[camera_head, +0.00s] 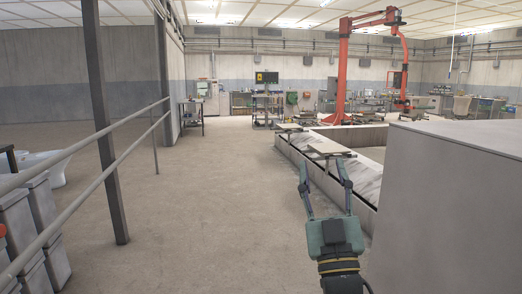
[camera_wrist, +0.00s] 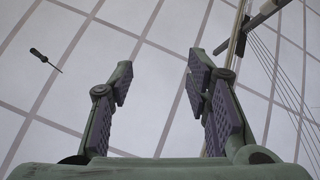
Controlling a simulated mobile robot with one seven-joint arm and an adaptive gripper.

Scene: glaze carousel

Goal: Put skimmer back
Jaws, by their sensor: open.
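I cannot make out a skimmer in either view. My gripper (camera_head: 322,165) is open and empty at the lower middle of the head view, in front of the low grey-walled channel. In the wrist view my gripper (camera_wrist: 160,78) has its two padded fingers wide apart with only pale panels between them. A small dark object (camera_wrist: 41,57) with a thick handle and thin shaft shows at the left of the wrist view, apart from the fingers. I cannot tell what it is.
A grey box-like block (camera_head: 455,200) fills the right foreground. A railing (camera_head: 100,182) and grey bins (camera_head: 30,225) stand at the left. A red crane frame (camera_head: 345,70) rises at the back. The floor (camera_head: 190,210) between railing and channel is clear.

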